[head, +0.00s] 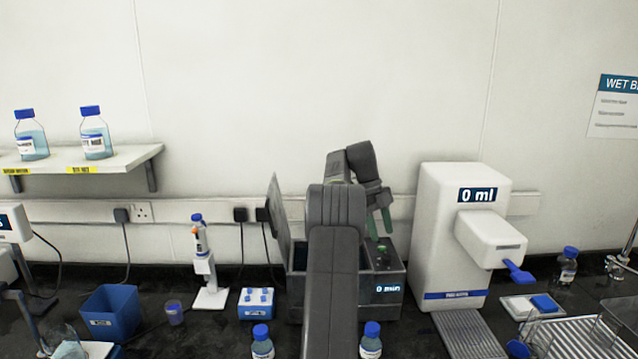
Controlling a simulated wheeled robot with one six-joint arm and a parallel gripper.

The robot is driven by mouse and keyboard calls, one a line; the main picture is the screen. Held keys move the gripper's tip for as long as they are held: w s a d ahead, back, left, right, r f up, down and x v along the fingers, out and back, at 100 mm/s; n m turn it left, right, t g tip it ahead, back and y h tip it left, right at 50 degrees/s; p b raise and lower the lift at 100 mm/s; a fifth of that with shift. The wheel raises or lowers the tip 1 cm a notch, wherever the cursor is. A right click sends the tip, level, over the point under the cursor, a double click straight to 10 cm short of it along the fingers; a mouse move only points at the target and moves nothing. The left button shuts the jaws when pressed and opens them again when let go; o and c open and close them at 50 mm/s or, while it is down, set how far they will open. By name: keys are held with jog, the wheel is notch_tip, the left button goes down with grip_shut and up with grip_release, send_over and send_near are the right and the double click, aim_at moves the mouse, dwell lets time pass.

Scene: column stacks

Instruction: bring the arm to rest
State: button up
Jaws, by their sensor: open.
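My arm rises from the bottom middle of the head view and bends over at the top. My gripper (380,225) hangs at its end, pointing down, with green fingertips. It is open, and I see nothing between the fingers. It is in front of or above the dark grey box-shaped device (391,272) whose display reads "0 min". A raised lid (279,222) stands at the left of that device. My arm hides much of the device's middle, and I cannot tell whether the fingertips touch it.
A white dispenser (434,237) reading "0 ml" stands right of my gripper. Two blue-capped bottles (262,343) (370,341) stand near, either side of my arm. A blue bin (110,313), a pipette stand (207,280) and a blue rack (256,303) are left. A shelf (115,160) holds two bottles.

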aim_at(387, 254)
jog(key=x, duration=0.7)
jog(key=shift+s+r+p, duration=0.1)
jog(key=shift+p, duration=0.3)
jog(key=shift+n+b, duration=0.6)
jog(key=n+t+h+b, duration=0.1)
jog(key=n+b, duration=0.1)
jog(key=n, duration=0.1)
jog(key=shift+a, duration=0.1)
jog(key=n+t+b, duration=0.1)
jog(key=n, duration=0.2)
jog(key=n+t+b, duration=0.1)
jog(key=n, duration=0.2)
jog(key=shift+s+n+t+h, duration=0.2)
jog(key=shift+n+t+h, duration=0.1)
jog(key=n+t, duration=0.1)
jog(key=n, duration=0.1)
jog(key=n+t, duration=0.1)
jog(key=n, duration=0.2)
jog(key=shift+s+r+y+b, duration=0.15)
jog(key=shift+y+b, duration=0.25)
jog(key=shift+s+n+t+y+p, duration=0.1)
jog(key=shift+n+t+y+p, duration=0.35)
jog(key=shift+n, duration=1.2)
jog(key=shift+n+t+y+p, duration=0.35)
jog(key=shift+n+y, duration=0.1)
jog(key=shift+n, duration=1.2)
